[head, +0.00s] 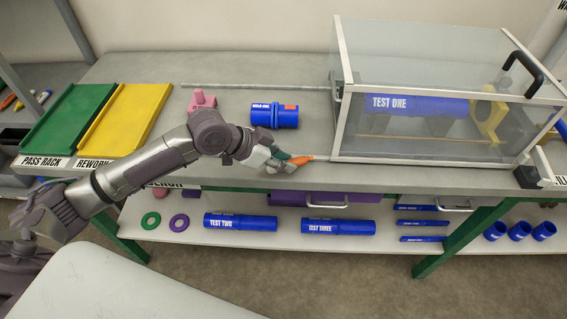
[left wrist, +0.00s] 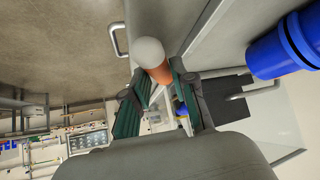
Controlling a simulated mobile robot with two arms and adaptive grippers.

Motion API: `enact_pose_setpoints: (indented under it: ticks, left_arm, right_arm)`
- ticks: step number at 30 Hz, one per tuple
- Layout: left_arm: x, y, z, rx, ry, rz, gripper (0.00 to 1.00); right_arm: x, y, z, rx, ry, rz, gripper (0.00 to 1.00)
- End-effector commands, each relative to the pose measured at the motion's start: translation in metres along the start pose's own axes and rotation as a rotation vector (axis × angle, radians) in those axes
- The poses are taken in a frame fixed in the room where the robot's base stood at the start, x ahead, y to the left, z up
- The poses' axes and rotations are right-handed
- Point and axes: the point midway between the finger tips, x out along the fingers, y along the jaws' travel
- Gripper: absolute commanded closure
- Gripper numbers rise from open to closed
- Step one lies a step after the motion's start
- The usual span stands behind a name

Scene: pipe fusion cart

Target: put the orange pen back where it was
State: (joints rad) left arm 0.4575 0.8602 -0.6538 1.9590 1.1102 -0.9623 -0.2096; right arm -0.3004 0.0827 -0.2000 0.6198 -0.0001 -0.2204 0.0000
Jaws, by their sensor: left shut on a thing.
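The orange pen (head: 303,160) is held at the front edge of the bench, left of the clear test box. My left gripper (head: 286,159) is shut on it, with green-lined fingers on either side. In the left wrist view the pen (left wrist: 159,74) shows an orange body and a pale round end toward the camera, between the fingertips (left wrist: 160,82). The fingers hide part of the pen. My right gripper is not in view.
A blue coupling (head: 274,115) stands behind the gripper, and a pink part (head: 202,99) further left. Green (head: 68,120) and yellow (head: 125,118) trays lie at the left. The clear box (head: 430,135) blocks the right. Small coloured pen-like items (head: 42,97) lie far left.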

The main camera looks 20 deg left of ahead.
Motion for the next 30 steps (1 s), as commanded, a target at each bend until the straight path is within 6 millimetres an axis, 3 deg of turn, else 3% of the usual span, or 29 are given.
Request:
enact_pose_setpoints:
  ticks: [4,14,15,19,30]
  left_arm:
    - [0.0125,0.0,0.0129,-0.002,-0.001,0.0,0.97]
    - [0.0153,0.0002,0.0152,0.0,-0.001,0.0,0.97]
    - [0.015,0.0001,0.0149,0.0,-0.001,0.0,0.69]
    - [0.0149,0.0002,0.0148,0.0,-0.001,0.0,0.49]
    - [0.0104,-0.0004,0.0128,0.001,0.0,-0.002,0.49]
  right_arm:
    - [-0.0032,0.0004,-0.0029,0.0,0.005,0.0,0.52]
    - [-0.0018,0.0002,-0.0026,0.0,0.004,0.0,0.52]
    - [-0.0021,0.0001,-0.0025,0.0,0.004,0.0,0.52]
    - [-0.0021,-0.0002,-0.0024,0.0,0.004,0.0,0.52]
    - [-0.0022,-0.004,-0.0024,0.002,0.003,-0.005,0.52]
